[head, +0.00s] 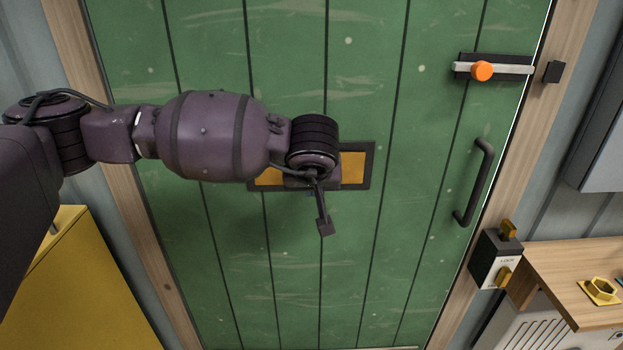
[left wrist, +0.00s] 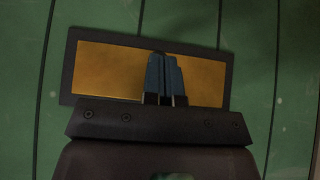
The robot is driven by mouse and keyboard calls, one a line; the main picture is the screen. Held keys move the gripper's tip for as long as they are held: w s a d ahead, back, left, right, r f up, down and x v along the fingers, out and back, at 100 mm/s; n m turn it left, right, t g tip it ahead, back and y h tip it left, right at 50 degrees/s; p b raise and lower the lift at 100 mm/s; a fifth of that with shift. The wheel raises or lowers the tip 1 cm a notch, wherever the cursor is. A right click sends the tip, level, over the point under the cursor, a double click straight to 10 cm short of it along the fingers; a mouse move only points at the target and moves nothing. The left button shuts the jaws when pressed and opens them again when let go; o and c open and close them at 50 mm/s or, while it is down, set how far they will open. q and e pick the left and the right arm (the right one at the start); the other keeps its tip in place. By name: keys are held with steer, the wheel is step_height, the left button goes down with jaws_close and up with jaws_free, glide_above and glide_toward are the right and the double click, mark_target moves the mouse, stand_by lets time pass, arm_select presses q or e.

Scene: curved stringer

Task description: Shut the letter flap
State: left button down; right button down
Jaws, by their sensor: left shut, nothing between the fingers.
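The letter flap (head: 353,168) is an ochre panel in a dark rectangular frame (head: 369,155) on a green plank door. My left wrist covers its middle in the head view. In the left wrist view the flap (left wrist: 110,72) looks about flat in its frame; I cannot tell whether it is fully flush. My left gripper (left wrist: 163,72) is shut and empty, its blue fingers together in front of the flap, right of its middle. I cannot tell whether they touch it. In the head view the fingers are mostly hidden. My right gripper is in neither view.
The green door (head: 290,290) has a dark handle (head: 484,180) and a latch with an orange knob (head: 482,71) on the right. A lock box (head: 490,258) sits beside the frame. A wooden counter (head: 570,262) stands right, a yellow cabinet (head: 85,290) lower left.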

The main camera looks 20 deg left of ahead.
arm_select(q)
steer(key=shift+t, duration=0.6)
steer(key=x, duration=0.3)
steer(key=b+x, duration=0.1)
steer(key=shift+f, duration=0.5)
steer(key=shift+a, duration=0.1)
steer(key=shift+s, duration=0.1)
